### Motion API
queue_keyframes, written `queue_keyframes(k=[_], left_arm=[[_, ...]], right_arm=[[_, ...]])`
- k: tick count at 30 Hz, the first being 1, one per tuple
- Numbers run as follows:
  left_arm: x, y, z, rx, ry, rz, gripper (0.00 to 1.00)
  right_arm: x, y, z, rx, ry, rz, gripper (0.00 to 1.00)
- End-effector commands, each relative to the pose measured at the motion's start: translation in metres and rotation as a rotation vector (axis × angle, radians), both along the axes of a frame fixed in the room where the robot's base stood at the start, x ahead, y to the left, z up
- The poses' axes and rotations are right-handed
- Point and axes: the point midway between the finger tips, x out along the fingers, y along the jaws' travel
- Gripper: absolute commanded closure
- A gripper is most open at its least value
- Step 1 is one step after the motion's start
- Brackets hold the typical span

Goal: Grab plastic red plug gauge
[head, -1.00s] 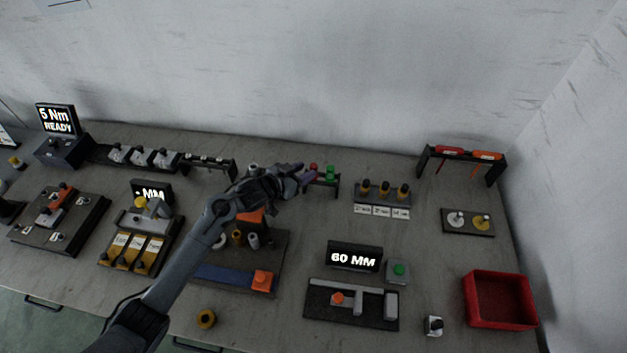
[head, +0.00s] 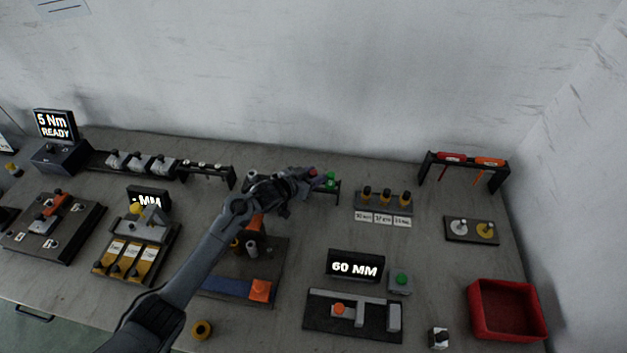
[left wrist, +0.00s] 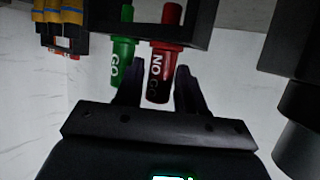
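The red plug gauge (left wrist: 161,62), marked "NO GO", hangs in a dark rack (left wrist: 200,22) in the left wrist view, beside the green gauge (left wrist: 122,50) marked "GO". My left gripper (left wrist: 156,82) is open. Its two dark fingers stand on either side of the red gauge's lower end, and I cannot tell whether they touch it. In the head view the left gripper (head: 316,178) reaches the rack at the back middle. Only a little of the red gauge (head: 312,172) shows there, beside the green one (head: 330,181). My right gripper is not in view.
A holder with several yellow-and-black gauges (head: 384,196) stands right of the rack. The white wall is close behind.

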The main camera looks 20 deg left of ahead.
Motion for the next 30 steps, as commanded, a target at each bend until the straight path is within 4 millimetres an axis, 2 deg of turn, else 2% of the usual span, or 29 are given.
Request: queue_keyframes(k=[3, 4, 11, 23, 30], left_arm=[[0.000, 0.000, 0.000, 0.000, 0.000, 0.000, 0.61], [0.000, 0.000, 0.000, 0.000, 0.000, 0.000, 0.64], [0.000, 0.000, 0.000, 0.000, 0.000, 0.000, 0.99], [0.000, 0.000, 0.005, -0.001, -0.002, 0.000, 1.00], [0.000, 0.000, 0.029, -0.002, -0.003, -0.001, 1.00]], right_arm=[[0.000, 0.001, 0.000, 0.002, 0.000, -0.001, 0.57], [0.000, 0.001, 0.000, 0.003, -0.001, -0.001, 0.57], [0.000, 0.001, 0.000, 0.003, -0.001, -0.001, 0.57], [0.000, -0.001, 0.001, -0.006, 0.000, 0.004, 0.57], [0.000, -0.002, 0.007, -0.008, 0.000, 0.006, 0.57]])
